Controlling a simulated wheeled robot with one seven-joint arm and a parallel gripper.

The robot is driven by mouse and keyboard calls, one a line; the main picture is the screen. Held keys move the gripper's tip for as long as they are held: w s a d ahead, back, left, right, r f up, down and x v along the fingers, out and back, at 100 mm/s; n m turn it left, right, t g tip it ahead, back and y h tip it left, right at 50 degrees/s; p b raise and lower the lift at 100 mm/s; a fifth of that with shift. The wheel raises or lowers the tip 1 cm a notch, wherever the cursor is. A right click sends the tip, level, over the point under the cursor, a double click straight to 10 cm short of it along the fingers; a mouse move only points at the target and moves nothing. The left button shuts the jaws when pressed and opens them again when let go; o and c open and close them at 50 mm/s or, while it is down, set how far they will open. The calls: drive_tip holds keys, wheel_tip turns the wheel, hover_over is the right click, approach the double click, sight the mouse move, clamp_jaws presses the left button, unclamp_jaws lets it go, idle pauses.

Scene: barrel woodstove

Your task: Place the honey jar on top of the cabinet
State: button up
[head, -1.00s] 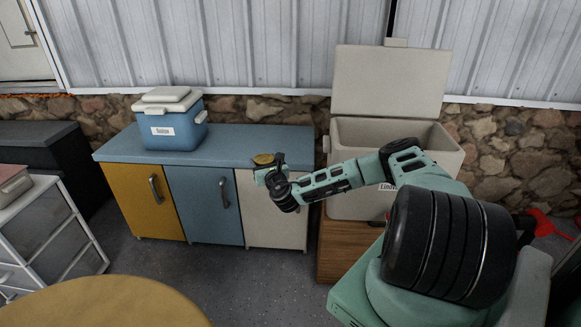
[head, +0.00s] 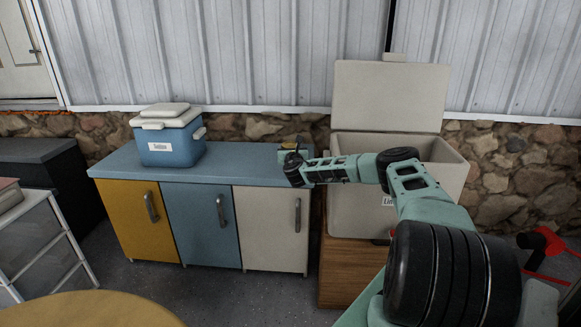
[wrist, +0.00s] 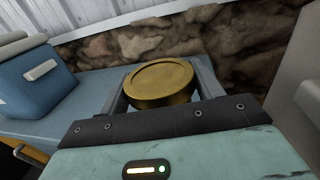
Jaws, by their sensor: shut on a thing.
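The honey jar (wrist: 160,82) shows in the wrist view as a round gold lid between my fingers; its lower part is hidden by my gripper. My gripper (head: 288,150) is shut on it. In the head view only a little of the gold jar (head: 290,140) shows at the end of my arm. The cabinet (head: 222,171) has a blue top and yellow, blue and cream doors. My gripper is at the right end of the cabinet top. I cannot tell whether the jar touches the top.
A blue cooler (head: 168,140) with a white lid stands on the cabinet's left part. An open beige chest (head: 352,205) stands just right of the cabinet. The middle of the cabinet top is clear. A round yellow table (head: 95,310) is at the front left.

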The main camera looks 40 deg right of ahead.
drive_tip(key=shift+f+b, duration=0.4)
drive_tip(key=shift+f, duration=1.9)
drive_tip(key=o, duration=1.4)
drive_tip(key=shift+f, duration=0.15)
